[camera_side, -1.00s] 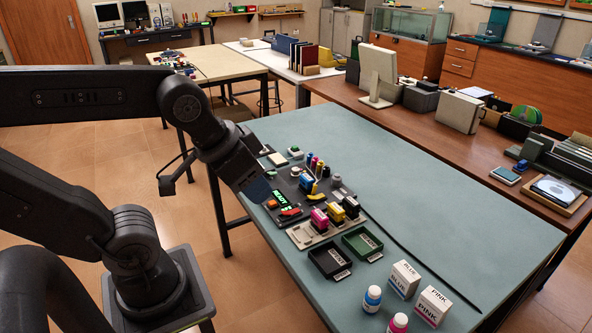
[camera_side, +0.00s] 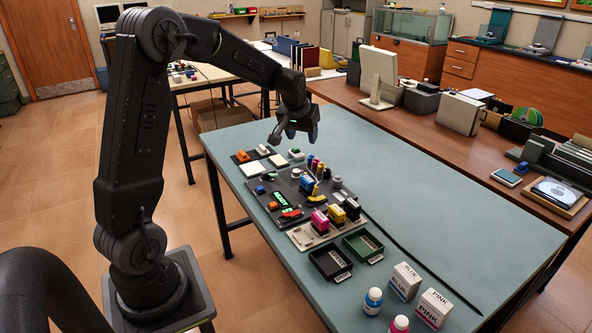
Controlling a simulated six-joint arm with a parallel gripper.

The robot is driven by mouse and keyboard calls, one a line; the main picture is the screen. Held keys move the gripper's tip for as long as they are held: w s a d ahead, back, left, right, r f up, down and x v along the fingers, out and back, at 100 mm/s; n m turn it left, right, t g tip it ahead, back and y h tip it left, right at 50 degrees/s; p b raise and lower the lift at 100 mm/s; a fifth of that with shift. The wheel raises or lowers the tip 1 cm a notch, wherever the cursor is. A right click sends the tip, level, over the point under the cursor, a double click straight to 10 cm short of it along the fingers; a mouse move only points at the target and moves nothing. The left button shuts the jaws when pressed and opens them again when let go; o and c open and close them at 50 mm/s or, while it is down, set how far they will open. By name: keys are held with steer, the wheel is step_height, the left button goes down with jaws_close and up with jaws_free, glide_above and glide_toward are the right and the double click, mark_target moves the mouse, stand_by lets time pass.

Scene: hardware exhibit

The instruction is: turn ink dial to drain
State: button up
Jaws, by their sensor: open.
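The dark control panel (camera_side: 262,217) lies on the teal table and carries a lit green display (camera_side: 278,199). A pale round knob (camera_side: 296,174) sits near its back and a grey round knob (camera_side: 336,182) near its right side. I cannot tell which one is the ink dial, and any dial markings are too small to read. My gripper (camera_side: 303,140) is open and empty, pointing down above the back of the panel, apart from everything on it.
Small upright colour pieces (camera_side: 315,165) stand near the panel's back. Magenta (camera_side: 320,221), yellow (camera_side: 336,214) and black cartridges (camera_side: 352,208) stand at its front right. A black tray (camera_side: 330,263) and green tray (camera_side: 362,244) lie in front. The table's right side is largely clear.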

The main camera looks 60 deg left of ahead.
steer(key=n, duration=0.2)
glide_toward(296, 171)
steer(key=shift+g, duration=0.3)
steer(key=x, duration=0.9)
steer(key=shift+w, duration=0.35)
steer(key=shift+r, duration=0.1)
steer(key=c, duration=0.9)
